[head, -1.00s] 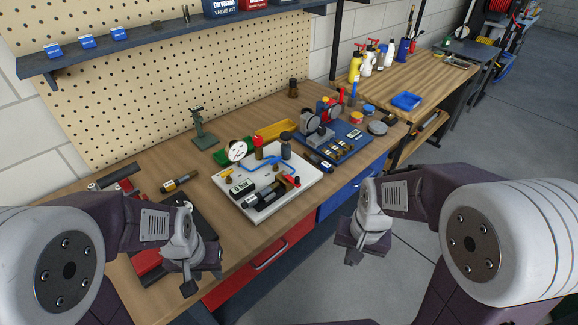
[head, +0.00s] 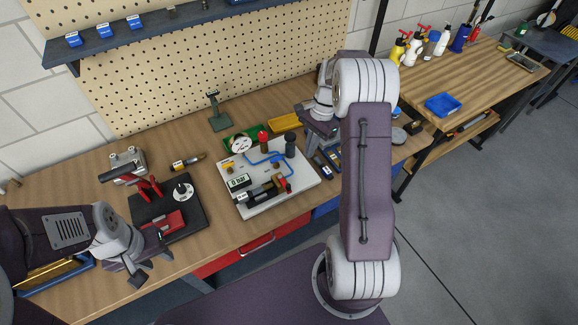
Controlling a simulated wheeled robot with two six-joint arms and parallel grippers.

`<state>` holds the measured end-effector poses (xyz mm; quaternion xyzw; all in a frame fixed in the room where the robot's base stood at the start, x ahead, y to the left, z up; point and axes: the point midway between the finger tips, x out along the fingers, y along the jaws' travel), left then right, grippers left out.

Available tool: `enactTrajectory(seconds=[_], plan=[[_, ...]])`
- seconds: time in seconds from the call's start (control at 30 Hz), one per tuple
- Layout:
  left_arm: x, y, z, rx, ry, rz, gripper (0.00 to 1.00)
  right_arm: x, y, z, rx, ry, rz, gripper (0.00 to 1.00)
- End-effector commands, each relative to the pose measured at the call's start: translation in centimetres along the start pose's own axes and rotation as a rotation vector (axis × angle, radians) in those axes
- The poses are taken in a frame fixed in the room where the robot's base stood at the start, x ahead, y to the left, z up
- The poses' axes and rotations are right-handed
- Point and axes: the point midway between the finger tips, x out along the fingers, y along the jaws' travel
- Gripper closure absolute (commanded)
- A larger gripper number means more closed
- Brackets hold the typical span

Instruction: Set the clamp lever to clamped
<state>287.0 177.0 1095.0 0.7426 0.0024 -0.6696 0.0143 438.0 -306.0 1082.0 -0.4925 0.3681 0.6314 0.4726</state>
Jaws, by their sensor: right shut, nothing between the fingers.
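At the left of the bench, a black base plate (head: 184,215) carries a red toggle-type part (head: 150,188), a round white dial with a black knob (head: 183,191) and a red block (head: 164,223). A black handle (head: 117,173) reaches left from beside the red part; I take this as the clamp lever, but its set position is unclear. My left gripper (head: 150,268) hangs just in front of the plate, apart from the lever; its jaw gap is unclear. My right gripper (head: 318,122) is shut and empty over the bench's right part, partly hidden by my arm.
A white board (head: 304,182) with blue tubing, a gauge and dark cylinders sits mid-bench. My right arm covers much of the right side.

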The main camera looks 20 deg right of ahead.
Motion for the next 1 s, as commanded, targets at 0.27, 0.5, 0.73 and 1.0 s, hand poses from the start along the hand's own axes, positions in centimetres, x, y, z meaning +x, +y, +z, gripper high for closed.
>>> enactTrajectory(seconds=[0.27, 0.5, 0.73, 1.0], plan=[[-0.3, 0.0, 0.0, 0.0, 0.0, 0.0, 0.64, -0.3, 0.3, -0.3, 0.011, -0.001, -0.002, 1.0], [-0.6, 0.0, -0.1, 0.0, 0.0, 0.0, 0.64, 0.8, 0.4, -0.2, 0.01, -0.003, 0.001, 1.0], [-1.6, 0.0, -0.2, 0.0, 0.0, 0.0, 0.64, 5.4, 0.4, -0.1, 0.011, -0.004, 0.003, 1.0], [-3.3, 0.1, -0.3, 0.0, 0.0, 0.0, 0.64, 9.6, 0.3, 1.2, 0.007, -0.002, 0.001, 1.0]])
